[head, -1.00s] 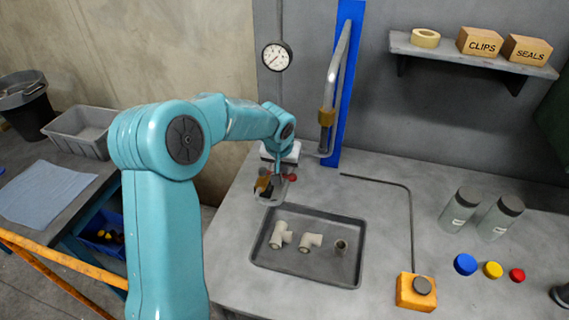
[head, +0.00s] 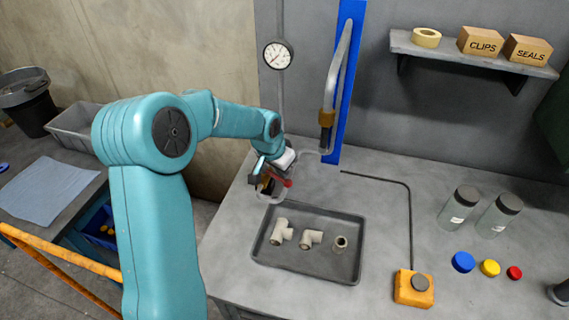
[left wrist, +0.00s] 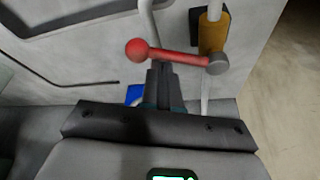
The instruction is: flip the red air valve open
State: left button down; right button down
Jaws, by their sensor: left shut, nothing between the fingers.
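The red air valve lever (left wrist: 180,56) shows in the left wrist view as a red bar with a round red knob (left wrist: 137,50). Its other end meets a grey pivot beside a brass valve body (left wrist: 213,32) on a pale pipe. My left gripper (left wrist: 160,72) is shut and empty, its fingertips at the near side of the lever's middle. I cannot tell whether they touch it. In the head view the red knob (head: 287,183) shows just right of my left gripper (head: 268,184), which partly hides the valve. My right gripper is not in view.
A tray (head: 355,250) with white pipe fittings lies in front of the valve. A blue post (head: 346,60) with a bent pipe rises behind. An orange button box (head: 414,289), grey bottles (head: 458,208) and coloured caps stand to the right.

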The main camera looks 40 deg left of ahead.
pick_arm(q)
jog(key=m, duration=0.1)
jog(key=s+m+h, duration=0.1)
jog(key=m, duration=0.1)
jog(key=shift+s+d+f, duration=0.1)
jog(key=shift+s+f, duration=0.05)
jog(key=shift+s, duration=0.1)
jog(key=s+m+h+b, duration=0.1)
jog(key=m, duration=0.2)
jog(key=s+a+m+g+h+b, duration=0.1)
jog(key=s+m+b, duration=0.1)
jog(key=m, duration=0.1)
jog(key=s+a+m+b, duration=0.1)
jog(key=s+m+b, duration=0.1)
jog(key=m, duration=0.1)
jog(key=shift+g+h, duration=0.4)
jog(key=shift+a, duration=0.2)
